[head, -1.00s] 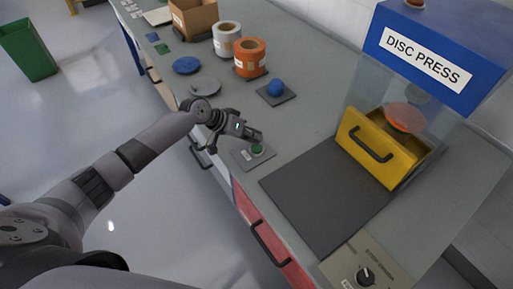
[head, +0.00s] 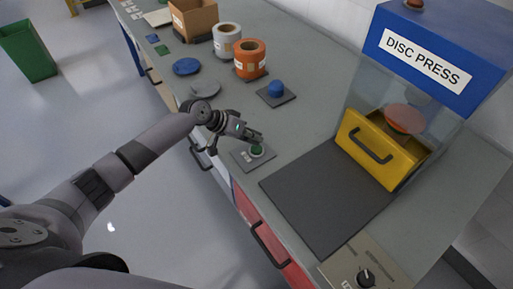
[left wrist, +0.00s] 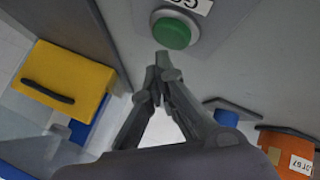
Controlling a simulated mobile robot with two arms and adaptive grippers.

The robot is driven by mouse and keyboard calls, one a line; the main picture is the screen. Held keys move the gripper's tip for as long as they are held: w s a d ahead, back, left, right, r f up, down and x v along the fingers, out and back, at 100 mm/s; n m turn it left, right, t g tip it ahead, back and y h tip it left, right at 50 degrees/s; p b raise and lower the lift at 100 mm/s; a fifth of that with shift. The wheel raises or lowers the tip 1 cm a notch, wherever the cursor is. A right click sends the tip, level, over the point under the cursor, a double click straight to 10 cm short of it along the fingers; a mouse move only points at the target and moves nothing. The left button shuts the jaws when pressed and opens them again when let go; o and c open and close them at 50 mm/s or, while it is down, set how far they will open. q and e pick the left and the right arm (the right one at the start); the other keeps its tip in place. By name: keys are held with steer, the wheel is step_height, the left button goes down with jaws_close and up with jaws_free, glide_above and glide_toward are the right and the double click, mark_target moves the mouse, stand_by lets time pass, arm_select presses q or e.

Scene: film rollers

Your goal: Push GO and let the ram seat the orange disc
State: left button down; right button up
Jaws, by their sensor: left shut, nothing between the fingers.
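The green GO button (head: 257,150) sits on a small grey plate at the bench's front edge; it also shows in the left wrist view (left wrist: 172,34) beside a partly cropped label. My left gripper (head: 259,138) is shut and empty, its fingertips close to the button. In the left wrist view the fingertips (left wrist: 162,62) appear just short of the button; contact cannot be confirmed. The orange disc (head: 406,119) is inside the blue disc press (head: 427,45), behind clear panels and above the yellow drawer front (head: 376,152). The ram is not clearly visible. My right gripper is out of view.
A blue knob (head: 276,89) on a grey plate stands behind the button. Orange (head: 250,59) and white (head: 227,40) rolls stand farther back. A dark mat (head: 325,195) lies before the press, with a dial panel (head: 362,268) nearer. Flat discs lie to the left.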

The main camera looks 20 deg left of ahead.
mark_target(255, 147)
arm_select(q)
steer(key=shift+f, duration=0.1)
steer(key=shift+f, duration=0.35)
steer(key=shift+f+b, duration=0.55)
steer(key=shift+b, duration=0.1)
stand_by(0.7)
steer(key=shift+r+p, duration=0.85)
steer(key=shift+r, duration=0.1)
step_height(255, 147, up, 5)
steer(key=p, duration=0.4)
steer(key=shift+r, duration=0.1)
